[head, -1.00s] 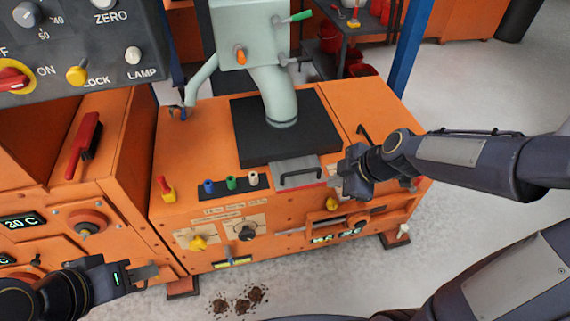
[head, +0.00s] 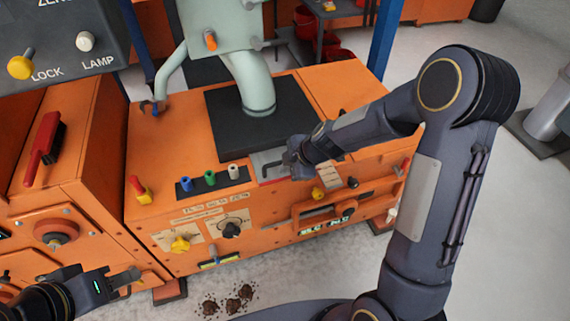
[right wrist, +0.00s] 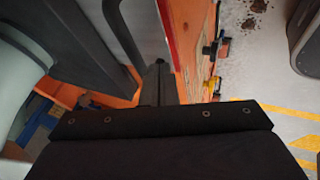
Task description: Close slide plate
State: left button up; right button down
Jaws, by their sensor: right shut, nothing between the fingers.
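The slide plate (head: 268,161) is a grey plate with a dark bar handle. It sticks out at the front of the black base under the pale green chute, on top of the orange machine. It also shows in the right wrist view (right wrist: 148,30), with part of its handle (right wrist: 121,45). My right gripper (head: 291,165) is shut and empty at the right end of the handle, covering part of it. In the right wrist view its fingers (right wrist: 157,82) are close beside the plate; contact cannot be told. My left gripper (head: 128,279) hangs at the lower left, away from the plate.
The orange machine (head: 130,222) has knobs and blue, green and white plugs (head: 210,178) along its front edge. The black base (head: 285,112) and pale green chute (head: 256,82) stand behind the plate. Brown clumps (head: 232,300) lie on the floor in front.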

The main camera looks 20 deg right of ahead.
jog(key=shift+w+f, duration=0.1)
jog(key=shift+w, duration=0.5)
jog(key=w+b, duration=0.1)
jog(key=w, duration=0.4)
jog(key=shift+a+f, duration=0.1)
jog(key=shift+a, duration=0.05)
jog(key=shift+w, duration=0.25)
jog(key=shift+w+r, duration=0.1)
jog(key=shift+r, duration=0.1)
